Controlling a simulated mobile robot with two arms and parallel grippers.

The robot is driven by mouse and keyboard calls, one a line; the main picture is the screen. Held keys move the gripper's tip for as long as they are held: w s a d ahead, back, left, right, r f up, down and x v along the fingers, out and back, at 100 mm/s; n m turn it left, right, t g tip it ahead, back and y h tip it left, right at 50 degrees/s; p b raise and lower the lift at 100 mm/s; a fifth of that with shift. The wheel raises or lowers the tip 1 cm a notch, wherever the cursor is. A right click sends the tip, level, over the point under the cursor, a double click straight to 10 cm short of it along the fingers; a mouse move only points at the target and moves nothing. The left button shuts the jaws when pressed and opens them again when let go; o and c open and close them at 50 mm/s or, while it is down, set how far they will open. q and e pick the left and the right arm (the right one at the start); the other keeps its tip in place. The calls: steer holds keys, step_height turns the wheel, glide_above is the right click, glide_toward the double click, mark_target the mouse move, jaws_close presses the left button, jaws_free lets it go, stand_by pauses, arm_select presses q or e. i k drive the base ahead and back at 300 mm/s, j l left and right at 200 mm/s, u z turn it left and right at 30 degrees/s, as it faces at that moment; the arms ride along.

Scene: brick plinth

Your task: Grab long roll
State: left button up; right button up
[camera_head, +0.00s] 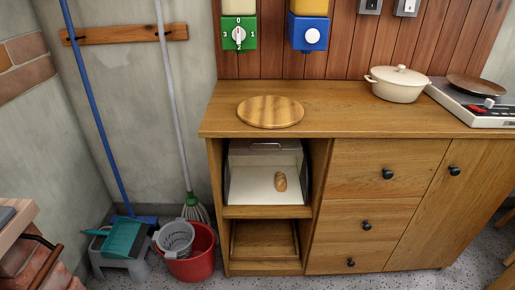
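The long roll (280,181) is a small golden-brown bread roll. It lies on the pale floor of a clear-fronted bread box (235,189), right of its middle. The box stands on the upper open shelf at the left of a wooden cabinet (362,155). I cannot tell whether the clear front is open or shut. Neither of my grippers is in view.
A round wooden board (270,111), a cream lidded pot (398,84) and a stove (475,103) stand on the countertop. A red bucket (190,262), a grey stool (121,261), a blue broom (97,112) and a mop (194,207) are left of the cabinet. Floor shows at the lower right.

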mark_target(280, 178)
steer(key=i+j, duration=0.1)
steer(key=i, duration=0.4)
steer(key=i+j, duration=0.1)
steer(key=i, duration=0.95)
steer(key=j+z, duration=0.05)
